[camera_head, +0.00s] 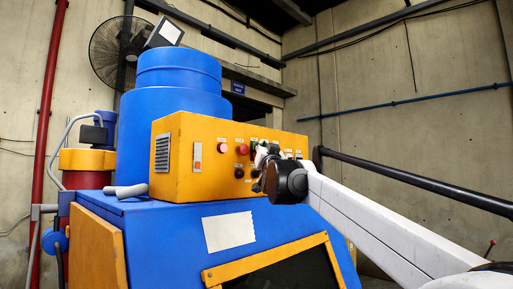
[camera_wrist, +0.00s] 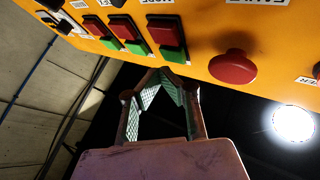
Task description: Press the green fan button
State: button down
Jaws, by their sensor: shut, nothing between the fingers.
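The orange control box (camera_head: 190,140) stands on the blue machine. In the wrist view its panel (camera_wrist: 200,12) carries several pairs of red and green buttons; the labels are upside down and I cannot read which says fan. The nearest green button (camera_wrist: 172,54) sits just below a red button (camera_wrist: 163,30). My gripper (camera_wrist: 160,74) is shut and empty, its fingertips just below and slightly left of that green button; I cannot tell whether they touch it. In the head view my gripper (camera_head: 262,154) is at the panel front and hides part of the buttons.
A round red button (camera_wrist: 232,66) protrudes to the right of the fingertips in the wrist view. A bright lamp (camera_wrist: 293,123) shows beyond. In the head view a black rail (camera_head: 420,182) runs behind my arm. A wall fan (camera_head: 112,50) hangs at upper left.

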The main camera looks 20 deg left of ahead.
jog(key=shift+a, duration=0.15)
dwell(0.4)
jog(key=shift+w+a+p, duration=0.15)
jog(key=shift+a+p, duration=0.1)
jog(key=shift+p, duration=0.15)
jog(key=shift+w+a+p, duration=0.15)
jog(key=shift+a+p, duration=0.25)
jog(key=shift+a, duration=0.05)
dwell(0.8)
jog(key=shift+d, duration=0.1)
jog(key=shift+s+d+b, duration=0.3)
jog(key=shift+d, duration=0.4)
jog(key=shift+s+d+b, duration=0.25)
jog(key=shift+s+d, duration=0.05)
jog(key=shift+d, duration=0.5)
jog(key=shift+s+d+b, duration=0.25)
jog(key=shift+s+d, duration=0.05)
jog(key=shift+d, duration=0.45)
jog(key=shift+s+d+b, duration=0.25)
jog(key=shift+s+d, duration=0.05)
jog(key=shift+d, duration=0.5)
